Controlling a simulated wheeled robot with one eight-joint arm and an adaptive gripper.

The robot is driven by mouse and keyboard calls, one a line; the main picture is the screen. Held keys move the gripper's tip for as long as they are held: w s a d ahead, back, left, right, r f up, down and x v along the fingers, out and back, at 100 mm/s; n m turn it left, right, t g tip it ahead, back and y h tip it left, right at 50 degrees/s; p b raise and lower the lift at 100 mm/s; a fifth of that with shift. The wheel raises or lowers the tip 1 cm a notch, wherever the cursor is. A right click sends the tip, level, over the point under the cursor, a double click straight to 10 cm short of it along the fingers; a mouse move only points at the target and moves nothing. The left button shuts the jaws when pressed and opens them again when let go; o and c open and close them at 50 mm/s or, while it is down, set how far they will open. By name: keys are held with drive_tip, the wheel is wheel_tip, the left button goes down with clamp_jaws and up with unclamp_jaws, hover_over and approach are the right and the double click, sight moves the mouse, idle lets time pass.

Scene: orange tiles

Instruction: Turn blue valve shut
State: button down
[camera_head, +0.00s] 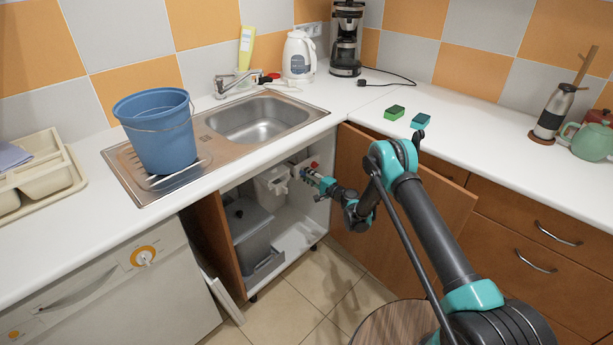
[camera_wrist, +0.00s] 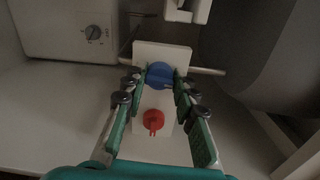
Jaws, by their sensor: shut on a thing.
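The blue valve (camera_wrist: 160,75) sits on a white plate (camera_wrist: 178,54) inside the open cabinet under the sink. In the wrist view, the fingers of my gripper (camera_wrist: 160,80) are on either side of the blue valve and shut on it. A red valve (camera_wrist: 153,121) is on the same plate, nearer to my wrist and between the green fingers, apart from them. In the head view, my gripper (camera_head: 312,176) reaches into the cabinet from the right. The red valve shows there as a small spot just past the fingers; the blue valve is hard to make out.
A white box with a dark knob (camera_wrist: 93,32) stands behind the plate at left. A grey bin (camera_head: 250,232) is in the cabinet's left side. The open cabinet door (camera_head: 385,235) is beside my arm. A blue bucket (camera_head: 158,135) stands on the sink's drainboard.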

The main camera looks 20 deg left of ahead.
drive_tip(key=shift+n, duration=0.6)
drive_tip(key=c, duration=1.2)
unclamp_jaws()
